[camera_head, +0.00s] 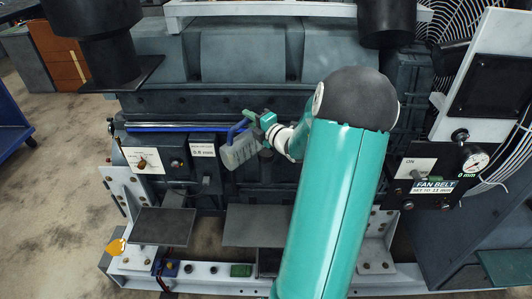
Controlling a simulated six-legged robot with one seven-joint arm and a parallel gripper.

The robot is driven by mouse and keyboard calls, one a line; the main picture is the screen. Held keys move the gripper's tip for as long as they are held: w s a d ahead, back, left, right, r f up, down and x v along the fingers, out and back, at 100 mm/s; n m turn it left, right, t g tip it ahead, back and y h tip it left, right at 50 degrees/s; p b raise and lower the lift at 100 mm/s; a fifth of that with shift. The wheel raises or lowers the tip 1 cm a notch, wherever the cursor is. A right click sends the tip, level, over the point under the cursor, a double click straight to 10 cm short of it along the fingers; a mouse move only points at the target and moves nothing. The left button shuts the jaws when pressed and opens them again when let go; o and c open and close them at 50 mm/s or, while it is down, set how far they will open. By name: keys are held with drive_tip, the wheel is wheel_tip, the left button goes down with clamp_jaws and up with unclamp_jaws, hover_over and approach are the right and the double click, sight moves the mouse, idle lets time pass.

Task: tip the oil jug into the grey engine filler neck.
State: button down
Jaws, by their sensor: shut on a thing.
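The grey oil jug (241,151) with a blue handle hangs in front of the engine (240,102), left of my arm. My gripper (252,119) is shut on the jug at its handle side. The jug looks tilted, and it is apart from the shelf below. I cannot make out the grey filler neck; my arm covers part of the engine's front. Whether any oil runs from the jug cannot be seen.
Dark flat plates (162,226) stand low at the front, above a pale frame rail (210,284). A panel with a knob (144,163) is at left. A fan belt panel with a gauge (474,161) is at right. Black cylinders stand on top of the engine.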

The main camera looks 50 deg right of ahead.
sight(232, 131)
drive_tip(key=a, duration=0.1)
drive_tip(key=a+f+n, duration=0.1)
drive_tip(key=a, duration=0.1)
drive_tip(key=a+n, duration=0.1)
drive_tip(key=shift+w+a+f, duration=0.2)
drive_tip(key=shift+w+f, duration=0.05)
drive_tip(key=shift+f, duration=0.05)
drive_tip(key=a+n, duration=0.2)
drive_tip(key=a+r+n, duration=0.1)
drive_tip(key=shift+w+a+n, duration=0.25)
drive_tip(key=shift+n, duration=0.15)
drive_tip(key=shift+a+n, duration=0.65)
drive_tip(key=shift+n, duration=0.15)
drive_tip(key=shift+w+a+f+n, duration=0.1)
drive_tip(key=shift+a+f+n, duration=0.05)
drive_tip(key=shift+a+n, duration=0.4)
drive_tip(key=shift+w+a+f+n, duration=0.1)
drive_tip(key=shift+a+f+n, duration=0.05)
drive_tip(key=shift+a+n, duration=0.4)
drive_tip(key=a+f+n, duration=0.6)
drive_tip(key=n, duration=0.1)
drive_tip(key=shift+w+a, duration=0.3)
drive_tip(key=shift+w, duration=0.05)
